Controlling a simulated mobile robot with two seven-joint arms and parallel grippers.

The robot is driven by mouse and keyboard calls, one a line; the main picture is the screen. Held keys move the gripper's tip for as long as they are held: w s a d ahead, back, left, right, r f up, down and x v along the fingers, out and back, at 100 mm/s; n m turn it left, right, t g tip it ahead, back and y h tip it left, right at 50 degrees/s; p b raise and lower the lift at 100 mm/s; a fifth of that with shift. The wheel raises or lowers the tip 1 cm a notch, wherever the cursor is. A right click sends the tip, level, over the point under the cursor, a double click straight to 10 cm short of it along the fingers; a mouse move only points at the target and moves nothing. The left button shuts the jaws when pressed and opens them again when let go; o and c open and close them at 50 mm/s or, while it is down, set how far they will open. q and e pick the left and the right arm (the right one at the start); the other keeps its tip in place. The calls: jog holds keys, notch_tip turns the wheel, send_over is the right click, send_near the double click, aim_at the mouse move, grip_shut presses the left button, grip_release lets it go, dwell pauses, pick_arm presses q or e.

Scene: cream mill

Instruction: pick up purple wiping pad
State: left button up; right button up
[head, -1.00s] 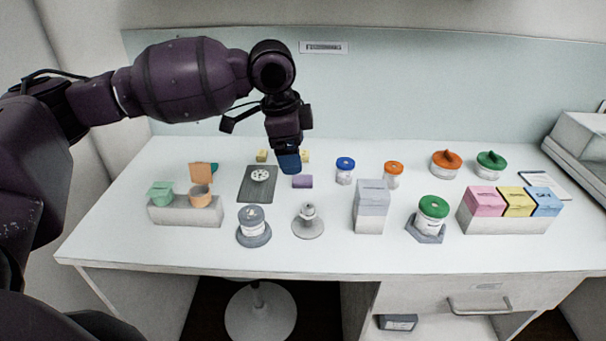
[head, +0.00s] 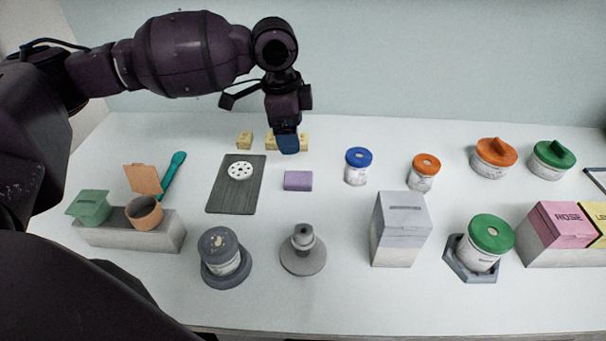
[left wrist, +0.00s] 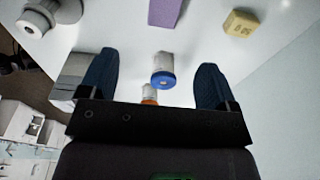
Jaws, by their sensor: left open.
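The purple wiping pad (head: 298,181) is a small block lying on the white table, just right of the dark grey board. It also shows at the top edge of the left wrist view (left wrist: 166,11), partly cut off. My left gripper (head: 288,143) is above the back of the table, behind the pad and apart from it. In the left wrist view its two blue fingers (left wrist: 154,85) are spread with nothing held between them; a blue-lidded jar shows beyond the gap. My right gripper is not in view.
The grey board (head: 232,200) holds a white holed disc. Yellow blocks (head: 245,140) lie near my left gripper. A blue-lidded jar (head: 358,167) stands right of the pad, a grey stand (head: 303,255) in front. Table around the pad is clear.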

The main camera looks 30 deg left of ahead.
pick_arm(q)
notch_tip(320, 180, down, 3)
jog(key=b, duration=0.2)
send_over(298, 177)
jog(key=f, duration=0.4)
jog(key=shift+s+a+f, duration=0.2)
jog(key=shift+f, duration=0.85)
jog(key=f, duration=0.2)
jog(key=f+b, duration=0.1)
jog(key=f, duration=0.1)
jog(key=shift+w+d, duration=0.15)
jog(key=shift+w, duration=0.1)
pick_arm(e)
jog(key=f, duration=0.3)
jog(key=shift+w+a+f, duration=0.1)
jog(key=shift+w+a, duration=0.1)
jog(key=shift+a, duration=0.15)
pick_arm(q)
jog(key=shift+c, duration=0.5)
jog(key=c, duration=0.9)
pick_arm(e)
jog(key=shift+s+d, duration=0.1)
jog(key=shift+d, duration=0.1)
